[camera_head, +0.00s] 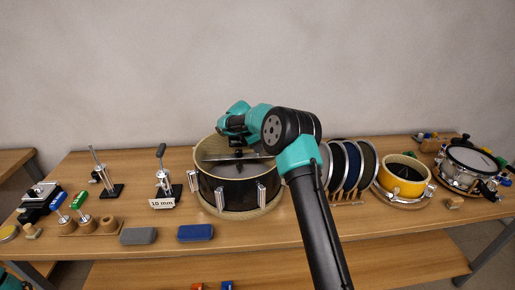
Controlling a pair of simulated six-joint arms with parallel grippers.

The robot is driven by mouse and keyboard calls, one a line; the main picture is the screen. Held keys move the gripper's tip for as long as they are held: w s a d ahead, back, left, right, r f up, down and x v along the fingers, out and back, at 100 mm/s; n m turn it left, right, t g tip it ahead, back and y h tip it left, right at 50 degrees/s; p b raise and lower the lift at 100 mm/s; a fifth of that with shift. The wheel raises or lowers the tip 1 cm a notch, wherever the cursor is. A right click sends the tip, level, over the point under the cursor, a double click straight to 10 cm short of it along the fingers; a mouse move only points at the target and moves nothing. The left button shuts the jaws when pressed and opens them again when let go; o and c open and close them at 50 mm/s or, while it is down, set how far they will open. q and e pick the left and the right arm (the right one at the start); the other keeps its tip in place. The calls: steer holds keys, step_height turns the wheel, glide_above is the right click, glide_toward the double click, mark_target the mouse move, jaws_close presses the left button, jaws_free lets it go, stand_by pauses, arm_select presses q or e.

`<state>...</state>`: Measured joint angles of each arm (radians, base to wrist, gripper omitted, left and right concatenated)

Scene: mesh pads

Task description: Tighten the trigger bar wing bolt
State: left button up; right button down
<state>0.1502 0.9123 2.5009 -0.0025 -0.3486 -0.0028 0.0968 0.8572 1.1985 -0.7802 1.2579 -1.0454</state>
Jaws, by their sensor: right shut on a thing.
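The black drum shell (226,194) stands open at the top near the middle of the table, with silver lugs around its side. A grey trigger bar (217,158) spans its opening. My right gripper (238,146) reaches over the drum and points down at the middle of the bar. It is shut on a small dark piece there, which looks like the wing bolt (239,154). The fingers and wrist largely hide the bolt. Of my left arm only a small part shows at the bottom left corner; its gripper is out of view.
The drum sits on a round pale base (275,203). A rack of round mesh pads (353,166) stands close to its right, with a yellow drum (403,187) beyond. A clamp stand with a "10 mm" label (163,203) stands to its left. A blue block (195,233) lies in front.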

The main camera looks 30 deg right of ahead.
steer(key=c, duration=1.2)
jaws_free()
steer(key=shift+c, duration=0.2)
steer(key=v, duration=1.7)
steer(key=shift+r, duration=0.2)
